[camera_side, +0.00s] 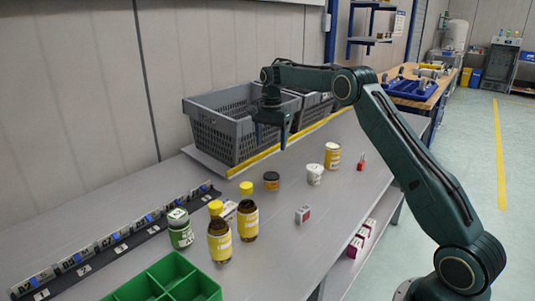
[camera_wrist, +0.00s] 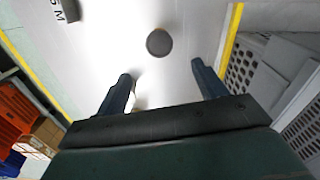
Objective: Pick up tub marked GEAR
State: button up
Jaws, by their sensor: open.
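No label reading GEAR is legible in either view, so I cannot tell which container is that tub. A short dark-lidded tub with an orange band (camera_side: 271,180) stands upright on the grey bench in the side view. A small white tub (camera_side: 315,174) stands to its right, and a yellow can (camera_side: 332,155) is farther back. My gripper (camera_side: 271,138) points down above the bench, in front of the grey crate, apart from these containers. In the wrist view my gripper (camera_wrist: 161,70) is open and empty. A dark round top (camera_wrist: 159,42) shows beyond the gap between its fingers.
Grey crates (camera_side: 222,140) stand along the wall behind a yellow strip. Two yellow-capped bottles (camera_side: 247,218), a green jar (camera_side: 180,230) and a green divided tray (camera_side: 165,280) are at the front left. A small red-and-white box (camera_side: 303,214) lies near the bench edge.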

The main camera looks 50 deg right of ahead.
send_over(271, 175)
jog(key=shift+f, duration=4.2)
jog(key=shift+f, duration=0.1)
jog(key=shift+f, duration=2.5)
jog(key=c, duration=1)
